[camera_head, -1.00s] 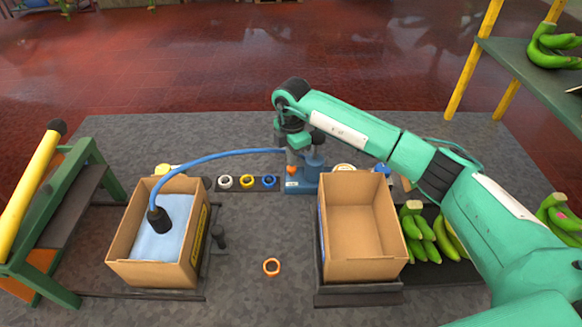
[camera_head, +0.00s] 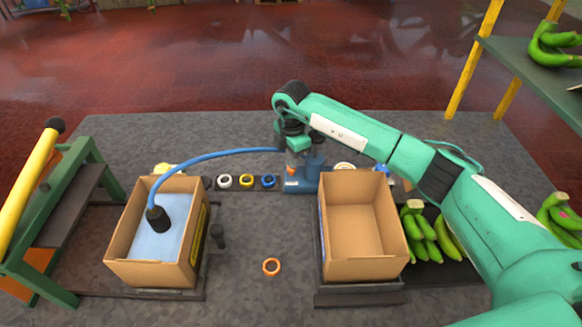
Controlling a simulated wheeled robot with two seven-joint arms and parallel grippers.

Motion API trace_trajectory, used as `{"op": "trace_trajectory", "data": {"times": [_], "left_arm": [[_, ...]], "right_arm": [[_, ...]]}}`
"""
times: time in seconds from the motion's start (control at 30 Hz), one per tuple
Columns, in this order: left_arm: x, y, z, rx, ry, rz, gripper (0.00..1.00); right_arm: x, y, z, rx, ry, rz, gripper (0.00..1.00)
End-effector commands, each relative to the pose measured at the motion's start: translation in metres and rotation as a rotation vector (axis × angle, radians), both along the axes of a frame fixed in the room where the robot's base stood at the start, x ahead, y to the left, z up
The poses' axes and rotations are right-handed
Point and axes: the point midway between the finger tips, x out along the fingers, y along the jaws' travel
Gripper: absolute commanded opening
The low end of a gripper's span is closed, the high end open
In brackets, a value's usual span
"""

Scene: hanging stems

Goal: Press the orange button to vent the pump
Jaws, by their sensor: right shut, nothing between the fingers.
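The blue pump (camera_head: 301,185) stands at the back middle of the mat, between the two cardboard boxes. Its orange button (camera_head: 291,171) shows as a small orange spot just under my right gripper (camera_head: 292,163). The gripper points down with its fingers shut and empty, at or just above the button; I cannot tell whether they touch. A blue hose (camera_head: 215,154) runs left from the pump to a black nozzle (camera_head: 158,218) in the left box. My left gripper is not in view.
The left box (camera_head: 136,268) holds a light blue sheet. The right box (camera_head: 361,268) is empty. Green bananas (camera_head: 420,235) lie at right.

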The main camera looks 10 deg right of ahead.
Motion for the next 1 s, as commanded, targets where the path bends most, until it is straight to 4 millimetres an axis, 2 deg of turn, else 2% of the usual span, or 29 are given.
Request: {"op": "trace_trajectory", "data": {"times": [0.53, 1.0], "left_arm": [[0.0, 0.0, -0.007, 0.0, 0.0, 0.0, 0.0], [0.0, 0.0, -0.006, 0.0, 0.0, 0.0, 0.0]], "right_arm": [[0.0, 0.0, -0.012, 0.0, 0.001, 0.0, 0.0], [-0.001, 0.0, -0.012, -0.001, 0.002, 0.0, 0.0]]}}
